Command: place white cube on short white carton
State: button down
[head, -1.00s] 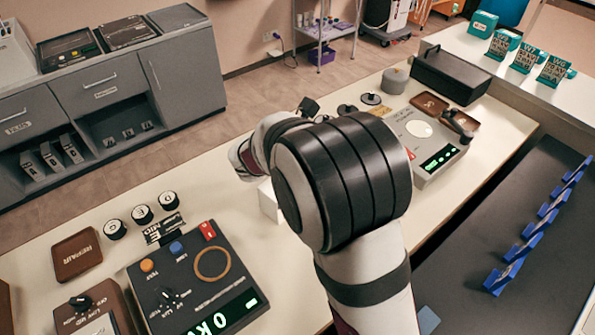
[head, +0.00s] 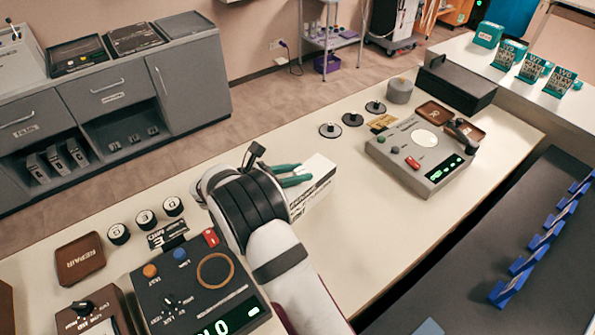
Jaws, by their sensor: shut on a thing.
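The short white carton (head: 322,178), with dark print on its side, stands on the cream table just right of my wrist. Its left part is hidden by my arm. Two green prongs (head: 292,176) lie across its left part in the picture; I cannot tell whether they touch it. My gripper (head: 255,155) shows only as a small dark part beyond the wrist, left of the carton. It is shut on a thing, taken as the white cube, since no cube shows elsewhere. The jaws and cube are hidden behind my wrist.
A dark console (head: 195,285) and a brown tray (head: 80,258) lie at the left front. A grey console (head: 422,152) stands right of the carton. Black round pieces (head: 352,119) lie at the back. The table between the carton and the grey console is clear.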

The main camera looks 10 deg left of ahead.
jog(key=c, duration=0.5)
grip_release()
jog(key=shift+c, duration=0.2)
jog(key=shift+r, duration=0.15)
jog(key=v, duration=1.2)
jog(key=s+d+r+m+g+y, duration=0.1)
jog(key=s+d+r+m+g, duration=0.15)
jog(key=d+m, duration=0.35)
jog(key=s+d+r+m+g+y, duration=0.15)
jog(key=s+d+m+g, duration=0.25)
jog(key=d, duration=0.4)
jog(key=s+d+r+m+g, duration=0.2)
jog(key=s+d+m+g, duration=0.1)
jog(key=d+m, duration=0.3)
jog(key=s+d+f+m+y, duration=0.1)
jog(key=s+d+m+y, duration=0.1)
jog(key=s+m+y, duration=0.7)
jog(key=s+m, duration=0.7)
jog(key=s, duration=0.3)
jog(key=shift+s+d+m, duration=0.15)
jog(key=shift+d+m, duration=0.15)
jog(key=shift+d, duration=0.1)
